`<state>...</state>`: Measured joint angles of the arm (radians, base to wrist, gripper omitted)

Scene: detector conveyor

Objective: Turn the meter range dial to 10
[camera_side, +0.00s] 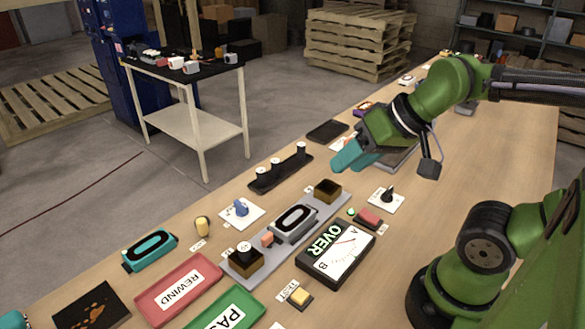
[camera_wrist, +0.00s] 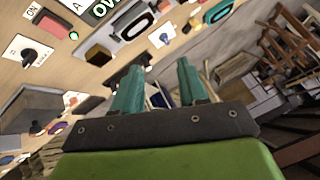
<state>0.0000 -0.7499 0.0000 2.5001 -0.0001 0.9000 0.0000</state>
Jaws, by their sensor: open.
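A black pointer knob on a white plate (camera_side: 388,195) sits right of the meter; it shows at the left of the wrist view (camera_wrist: 30,55). A blue knob on a white plate (camera_side: 241,209) sits left of the conveyor; it also shows in the wrist view (camera_wrist: 165,38). Their scale markings are too small to read, so I cannot tell which is the range dial. The black meter (camera_side: 335,250) shows a green "OVER" and a needle face. My gripper (camera_side: 348,160), with teal fingers, is open and empty above the table, behind both knobs; its fingers (camera_wrist: 158,82) touch nothing.
A grey conveyor strip (camera_side: 335,208) carries a white oval ring unit (camera_side: 293,222) and open brown boxes. A red button (camera_side: 368,217) lies between meter and black knob. Red "REWIND" (camera_side: 178,290) and green trays stand in front. A black rack with posts (camera_side: 280,173) stands near my gripper.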

